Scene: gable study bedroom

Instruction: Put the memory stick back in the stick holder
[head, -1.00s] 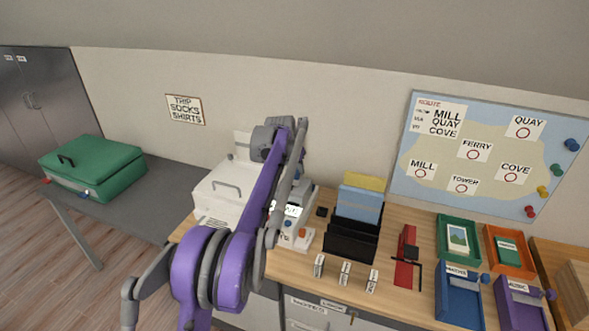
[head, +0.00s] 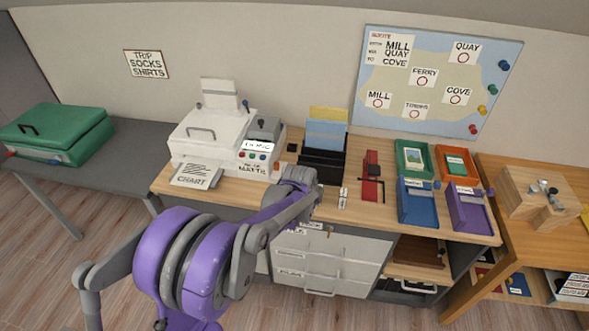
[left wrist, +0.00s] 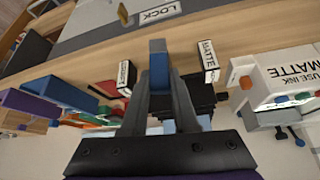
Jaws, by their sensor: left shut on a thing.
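My left gripper (left wrist: 158,84) is shut on a small upright blue stick-like thing (left wrist: 158,60), which I take as the memory stick. In the left wrist view it is between the fingertips, above the desk's front strip, between two small standing label cards. In the head view my left wrist (head: 298,178) is over the desk's front edge, and its own links hide the fingers and the stick. A small black block (head: 292,147) stands right of the printer; I cannot tell whether it is the stick holder. My right gripper is not in view.
A white printer (head: 215,135) stands left of the wrist. A black stepped rack (head: 322,163) with blue and yellow sheets is behind it. A label card (head: 343,198), a red stand (head: 372,180) and coloured trays (head: 417,203) are to the right. Drawers (head: 330,262) lie below.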

